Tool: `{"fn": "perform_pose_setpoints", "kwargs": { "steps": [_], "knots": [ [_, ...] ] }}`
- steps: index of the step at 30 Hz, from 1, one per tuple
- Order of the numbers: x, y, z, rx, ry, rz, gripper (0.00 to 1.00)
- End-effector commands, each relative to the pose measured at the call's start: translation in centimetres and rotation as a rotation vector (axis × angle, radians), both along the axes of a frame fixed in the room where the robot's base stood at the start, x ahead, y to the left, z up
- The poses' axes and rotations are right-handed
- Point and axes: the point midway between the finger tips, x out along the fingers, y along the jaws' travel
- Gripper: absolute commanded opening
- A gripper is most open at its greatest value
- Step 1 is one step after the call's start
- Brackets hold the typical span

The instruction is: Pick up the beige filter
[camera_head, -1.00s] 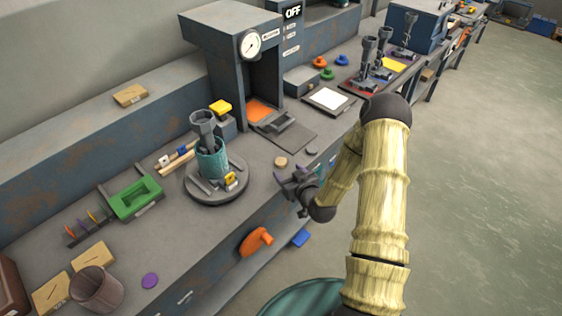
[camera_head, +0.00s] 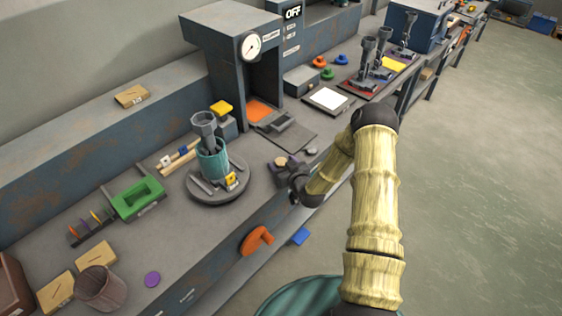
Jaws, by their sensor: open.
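The beige filter (camera_head: 281,161), a small flat round disc, shows on the workbench in front of the press-like machine. My gripper (camera_head: 284,164) is open at the filter, with its dark fingers around or just above the disc. The arm reaches in from the right. Whether the fingers touch the filter cannot be told at this size, and the gripper hides part of the bench there.
A grey disc (camera_head: 311,152) lies just right of the gripper. A round turntable (camera_head: 222,194) with a teal cup (camera_head: 212,165) stands to the left. The machine (camera_head: 232,65) rises behind. An orange handle (camera_head: 257,240) sticks out from the bench front.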

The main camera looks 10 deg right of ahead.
Motion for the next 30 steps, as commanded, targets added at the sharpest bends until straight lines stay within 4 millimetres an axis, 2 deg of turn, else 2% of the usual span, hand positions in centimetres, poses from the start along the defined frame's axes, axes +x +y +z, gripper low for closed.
{"fn": "perform_pose_setpoints", "kwargs": {
  "steps": [17,24,30],
  "knots": [
    [0.22,0.02,-0.1,0.0,0.0,-0.001,0.65],
    [0.22,0.02,-0.1,0.0,0.0,-0.001,0.17],
    [0.22,0.02,-0.09,0.0,0.0,-0.001,0.17]
  ]
}}
